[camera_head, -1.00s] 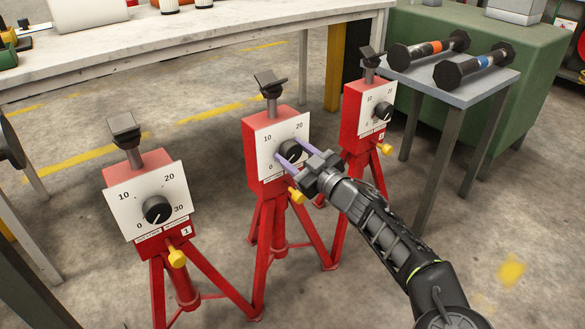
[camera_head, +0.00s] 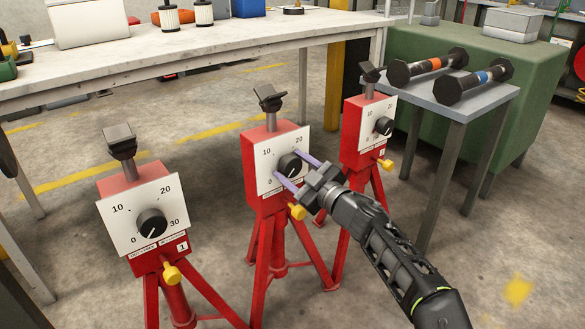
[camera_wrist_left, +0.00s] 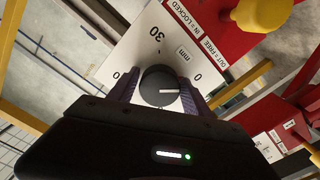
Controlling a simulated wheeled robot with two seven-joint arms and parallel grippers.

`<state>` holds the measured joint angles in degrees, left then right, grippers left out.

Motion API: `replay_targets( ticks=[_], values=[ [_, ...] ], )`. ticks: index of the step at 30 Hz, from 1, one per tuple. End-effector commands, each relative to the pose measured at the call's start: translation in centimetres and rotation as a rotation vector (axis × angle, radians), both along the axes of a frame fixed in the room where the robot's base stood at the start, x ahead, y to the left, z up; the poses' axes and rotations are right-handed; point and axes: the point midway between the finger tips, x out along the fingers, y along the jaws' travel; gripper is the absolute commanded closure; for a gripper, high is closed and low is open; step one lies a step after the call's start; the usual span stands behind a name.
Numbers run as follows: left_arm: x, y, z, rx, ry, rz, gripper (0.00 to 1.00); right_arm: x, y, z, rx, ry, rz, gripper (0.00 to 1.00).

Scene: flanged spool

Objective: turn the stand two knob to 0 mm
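The stand two knob (camera_head: 290,166) is a round black dial on the white scale plate (camera_head: 265,159) of the middle red stand. My left gripper (camera_head: 287,163) reaches it from the lower right, with one purple finger on each side of the knob. In the left wrist view the knob (camera_wrist_left: 158,86) sits between the two fingers (camera_wrist_left: 159,92), close to both; contact is unclear. Its white pointer line aims right, roughly toward the 0 mark (camera_wrist_left: 198,77). A yellow knob (camera_head: 297,211) is below the plate. My right gripper is out of view.
Similar red stands are at left (camera_head: 140,215) and behind right (camera_head: 375,129). A white-topped bench (camera_head: 200,48) spans the back. Open concrete floor lies at lower right.

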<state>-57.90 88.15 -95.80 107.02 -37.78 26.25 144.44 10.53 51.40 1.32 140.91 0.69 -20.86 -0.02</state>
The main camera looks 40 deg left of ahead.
Motion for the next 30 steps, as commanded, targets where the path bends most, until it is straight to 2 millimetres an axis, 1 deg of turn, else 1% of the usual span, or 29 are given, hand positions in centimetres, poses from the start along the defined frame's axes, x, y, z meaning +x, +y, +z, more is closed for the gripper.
replay_targets(
  ticks=[1,4,11,14,17,27,30],
  values=[
    [0.0,0.0,0.0,0.001,0.0,0.001,0.38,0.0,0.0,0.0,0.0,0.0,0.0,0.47],
    [0.0,0.0,0.1,0.001,0.001,0.001,0.29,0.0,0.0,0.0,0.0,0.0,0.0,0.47],
    [0.0,0.0,0.1,0.002,0.001,0.001,0.29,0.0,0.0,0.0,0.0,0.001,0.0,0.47],
    [-0.1,-0.3,0.2,0.003,0.002,0.001,0.29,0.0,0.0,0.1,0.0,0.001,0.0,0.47],
    [-0.3,-1.0,0.2,0.002,0.002,0.0,0.29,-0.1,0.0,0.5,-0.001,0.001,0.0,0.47],
    [-1.8,-6.2,0.4,0.003,0.002,-0.001,0.29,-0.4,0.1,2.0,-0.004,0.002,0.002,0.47],
    [-2.1,-7.1,0.2,0.002,0.002,0.0,0.29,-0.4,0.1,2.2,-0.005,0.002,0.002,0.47]
  ],
)
